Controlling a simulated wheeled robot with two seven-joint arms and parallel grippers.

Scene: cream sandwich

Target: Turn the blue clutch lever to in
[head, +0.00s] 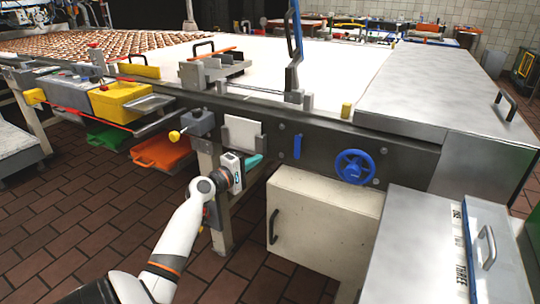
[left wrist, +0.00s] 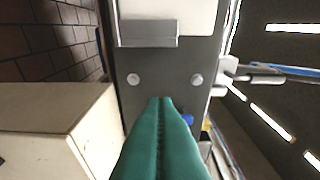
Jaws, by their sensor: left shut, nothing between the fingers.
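A short blue lever (head: 297,147) hangs roughly upright on the dark side panel of the machine in the head view. A taller blue lever (head: 294,35) stands on the top edge above it; the frames do not show which is the clutch. My left gripper (head: 254,162) is left of the short lever, apart from it, its teal fingers shut and empty. In the left wrist view the shut fingers (left wrist: 160,100) point at the panel below two bolts. A bit of blue (left wrist: 187,119) shows beside them, mostly hidden. My right gripper is not in view.
A blue handwheel (head: 354,166) is right of the short lever. A cream cabinet (head: 325,222) stands below the panel. A white card (head: 242,133) in a holder is just above my left gripper. A grey box with a yellow knob (head: 174,136) juts out further left.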

